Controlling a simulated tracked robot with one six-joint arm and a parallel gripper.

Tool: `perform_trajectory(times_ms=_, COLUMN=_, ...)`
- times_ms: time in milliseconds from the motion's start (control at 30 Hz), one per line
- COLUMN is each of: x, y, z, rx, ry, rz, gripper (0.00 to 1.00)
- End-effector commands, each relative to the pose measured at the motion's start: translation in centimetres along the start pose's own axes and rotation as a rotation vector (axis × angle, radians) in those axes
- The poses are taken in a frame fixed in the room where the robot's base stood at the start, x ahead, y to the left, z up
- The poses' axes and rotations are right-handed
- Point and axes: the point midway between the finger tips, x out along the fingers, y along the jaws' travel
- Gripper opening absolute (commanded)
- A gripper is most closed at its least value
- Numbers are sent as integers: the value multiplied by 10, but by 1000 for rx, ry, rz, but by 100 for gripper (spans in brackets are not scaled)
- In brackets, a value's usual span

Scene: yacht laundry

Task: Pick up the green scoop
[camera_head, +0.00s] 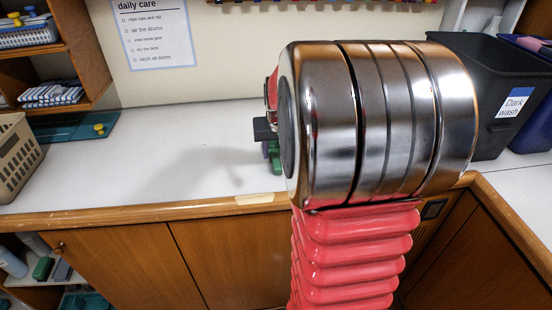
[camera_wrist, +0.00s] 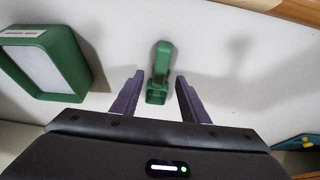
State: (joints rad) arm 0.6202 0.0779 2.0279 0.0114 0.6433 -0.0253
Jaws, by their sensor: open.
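The green scoop (camera_wrist: 161,64) is on the white counter in the wrist view, seen between and just beyond my fingers. Its upper part reaches past the fingertips, and its squarish lower end sits between them. My gripper (camera_wrist: 159,76) is open, with a dark purple finger on either side of the scoop and a visible gap to each. I cannot tell whether the fingers are down at the scoop's height. In the head view my arm hides most of this spot; a bit of green (camera_head: 275,155) shows beside my gripper, and I cannot tell which thing it is.
A green box with a pale inside (camera_wrist: 45,62) stands left of my gripper in the wrist view. In the head view, a dark bin (camera_head: 490,105) labelled "Dark wash" stands right, a beige basket (camera_head: 15,155) left, and a teal board (camera_head: 75,128) behind. The counter's left middle is clear.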

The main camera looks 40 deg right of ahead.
Motion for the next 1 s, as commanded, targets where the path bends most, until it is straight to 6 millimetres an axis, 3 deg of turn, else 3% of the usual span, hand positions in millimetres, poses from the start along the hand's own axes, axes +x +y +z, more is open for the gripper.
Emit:
perform_trajectory(times_ms=300, x=33, y=1, z=0, rx=0, ry=-1, rz=0, gripper=41)
perform_trajectory(times_ms=867, x=34, y=0, z=-1, rx=-1, ry=0, rz=0, gripper=41)
perform_trajectory(times_ms=1000, x=34, y=0, z=-1, rx=-1, ry=0, rz=0, gripper=31)
